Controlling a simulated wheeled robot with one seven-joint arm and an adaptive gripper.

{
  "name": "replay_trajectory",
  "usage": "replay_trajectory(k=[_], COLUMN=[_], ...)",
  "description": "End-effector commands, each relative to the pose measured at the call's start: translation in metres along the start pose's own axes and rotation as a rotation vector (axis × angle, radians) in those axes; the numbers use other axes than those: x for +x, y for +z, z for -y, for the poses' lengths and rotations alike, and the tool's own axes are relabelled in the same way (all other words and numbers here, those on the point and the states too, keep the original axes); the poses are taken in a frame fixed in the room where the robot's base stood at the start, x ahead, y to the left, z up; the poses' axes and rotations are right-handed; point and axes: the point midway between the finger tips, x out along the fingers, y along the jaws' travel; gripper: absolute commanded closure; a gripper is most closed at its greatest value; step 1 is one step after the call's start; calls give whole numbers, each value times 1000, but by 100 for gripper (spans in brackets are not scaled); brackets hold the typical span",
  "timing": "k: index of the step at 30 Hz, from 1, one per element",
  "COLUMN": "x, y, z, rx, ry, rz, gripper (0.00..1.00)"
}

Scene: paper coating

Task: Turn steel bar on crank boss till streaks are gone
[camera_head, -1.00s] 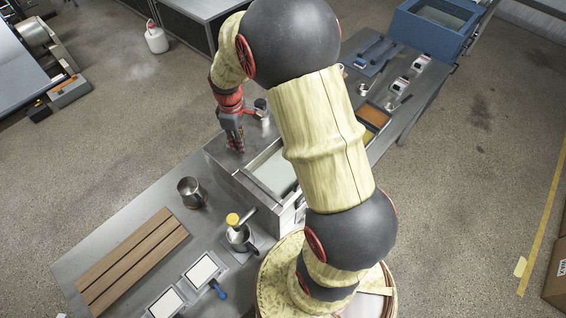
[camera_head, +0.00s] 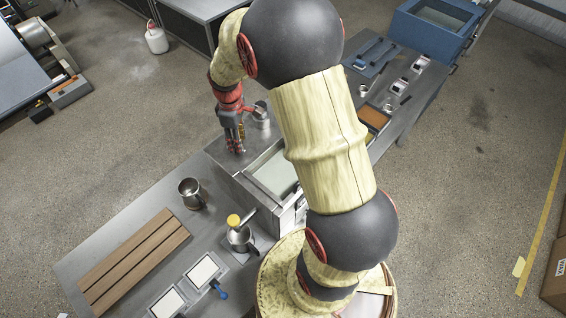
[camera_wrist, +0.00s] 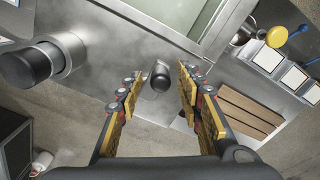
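My gripper (camera_wrist: 161,84) is open in the wrist view, its two yellow-padded fingers apart. A small dark-ended post (camera_wrist: 159,75) shows between the fingertips, with space on both sides; I cannot tell its depth. A larger dark-capped cylinder with a steel collar (camera_wrist: 45,64) stands to the left. I cannot tell for sure which of these is the steel bar or the crank boss. In the head view my gripper (camera_head: 235,143) points down over the back end of the steel bench, beside a metal cylinder (camera_head: 262,115). Streaks cannot be made out.
A steel trough with a pale surface (camera_head: 273,172) lies right of my gripper.

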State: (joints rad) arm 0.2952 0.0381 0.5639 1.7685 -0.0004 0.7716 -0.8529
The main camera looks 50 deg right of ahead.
Motion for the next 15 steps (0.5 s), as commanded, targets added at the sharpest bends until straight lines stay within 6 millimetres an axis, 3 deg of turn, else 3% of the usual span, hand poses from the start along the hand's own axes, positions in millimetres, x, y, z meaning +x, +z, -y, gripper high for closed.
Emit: replay_trajectory(k=[15], x=[-50], y=[0], z=[0], rx=[0], ry=[2], rz=[-2], gripper=[64])
